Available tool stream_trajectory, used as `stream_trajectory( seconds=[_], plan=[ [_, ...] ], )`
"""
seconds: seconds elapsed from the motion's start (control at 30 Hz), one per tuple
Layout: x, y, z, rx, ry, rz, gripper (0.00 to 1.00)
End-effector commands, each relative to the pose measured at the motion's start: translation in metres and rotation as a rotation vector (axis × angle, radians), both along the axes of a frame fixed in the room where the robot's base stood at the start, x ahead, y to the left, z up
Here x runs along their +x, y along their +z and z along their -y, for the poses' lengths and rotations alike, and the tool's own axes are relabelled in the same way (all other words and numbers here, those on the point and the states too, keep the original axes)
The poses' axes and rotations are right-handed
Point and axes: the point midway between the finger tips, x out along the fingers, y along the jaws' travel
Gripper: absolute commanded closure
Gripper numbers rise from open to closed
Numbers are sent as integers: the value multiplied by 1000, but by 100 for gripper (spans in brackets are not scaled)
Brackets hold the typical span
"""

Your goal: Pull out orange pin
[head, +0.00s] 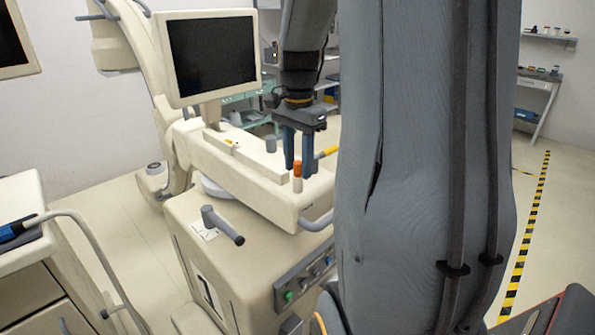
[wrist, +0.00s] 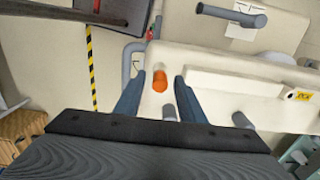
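The orange pin (head: 298,168) stands upright near the front end of the cream cart's upper deck (head: 262,196), with a pale section below its orange top. My gripper (head: 298,172) points down over it, with one blue finger on each side. In the wrist view the orange pin (wrist: 160,81) lies between the two fingertips of my gripper (wrist: 158,88), with gaps on both sides. The fingers are open and hold nothing. I cannot tell from the head view exactly how far down the fingertips reach beside the pin.
A monitor (head: 210,55) stands on the cart's back end. A grey T-handle (head: 222,225) rises from the lower deck. A yellow-ended handle (head: 327,152) is right of my gripper, and a grey rail (head: 316,222) curves at the cart's end. Another cart (head: 25,250) stands at left.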

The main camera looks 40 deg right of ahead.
Motion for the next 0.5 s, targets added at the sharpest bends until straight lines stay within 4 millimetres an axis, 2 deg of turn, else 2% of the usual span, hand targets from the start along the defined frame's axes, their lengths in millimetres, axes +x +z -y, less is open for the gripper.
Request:
stream_trajectory(
  seconds=[0.27, 0.47, 0.5],
  plan=[
    [0, 0, 0, 0, 0, 0, 66],
    [0, 0, 0, 0, 0, 0, 99],
    [0, 0, 0, 0, 0, 0, 100]
  ],
)
